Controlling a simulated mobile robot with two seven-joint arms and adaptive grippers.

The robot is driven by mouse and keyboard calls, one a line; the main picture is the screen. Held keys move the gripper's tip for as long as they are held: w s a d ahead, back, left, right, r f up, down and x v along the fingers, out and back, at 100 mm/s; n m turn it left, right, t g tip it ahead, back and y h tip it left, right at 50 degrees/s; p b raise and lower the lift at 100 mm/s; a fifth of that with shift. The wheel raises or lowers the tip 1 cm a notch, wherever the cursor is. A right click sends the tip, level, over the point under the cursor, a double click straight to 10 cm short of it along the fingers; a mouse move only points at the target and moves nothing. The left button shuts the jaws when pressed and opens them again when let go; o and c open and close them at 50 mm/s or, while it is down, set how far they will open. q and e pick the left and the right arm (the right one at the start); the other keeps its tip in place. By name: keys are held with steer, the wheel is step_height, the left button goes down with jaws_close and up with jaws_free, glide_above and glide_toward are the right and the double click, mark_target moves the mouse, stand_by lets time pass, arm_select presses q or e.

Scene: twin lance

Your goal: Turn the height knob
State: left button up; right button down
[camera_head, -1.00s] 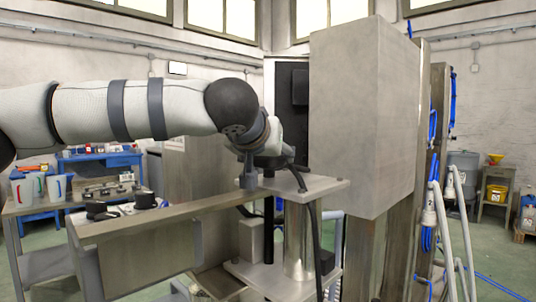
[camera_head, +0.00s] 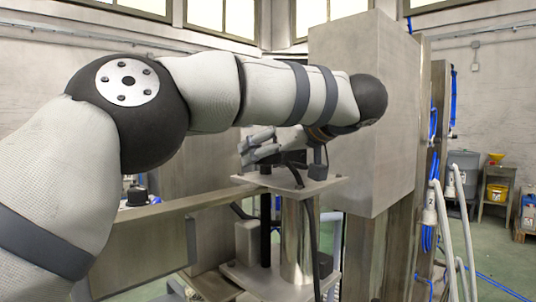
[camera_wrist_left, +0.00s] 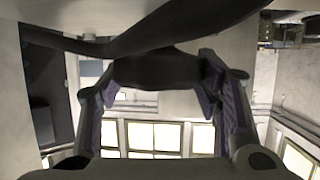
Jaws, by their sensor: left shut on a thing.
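The height knob is a dark, rounded piece in the left wrist view (camera_wrist_left: 155,70), between the two finger pads. In the head view it is mostly hidden behind the fingers, above a flat metal plate (camera_head: 322,184) on a post. My left gripper (camera_head: 255,147) reaches in from the right side of the plate, with its fingers pointing left. It is shut on the knob; its fingers also show in the left wrist view (camera_wrist_left: 158,95). My right gripper is in neither view.
A tall grey metal box (camera_head: 365,110) stands close behind and right of my left wrist. A long metal beam (camera_head: 190,204) runs to the plate from the left. A dark cable (camera_head: 314,235) hangs at the post. Pale rails (camera_head: 452,235) stand at right.

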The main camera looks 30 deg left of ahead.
arm_select(q)
steer(key=shift+f+n+g+y+b, duration=0.15)
steer(key=shift+n+g+y+b, duration=0.35)
steer(key=shift+n+g, duration=0.65)
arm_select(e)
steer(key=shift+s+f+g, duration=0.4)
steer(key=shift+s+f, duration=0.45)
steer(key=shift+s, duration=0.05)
arm_select(q)
steer(key=o, duration=1.2)
steer(key=shift+r, duration=0.2)
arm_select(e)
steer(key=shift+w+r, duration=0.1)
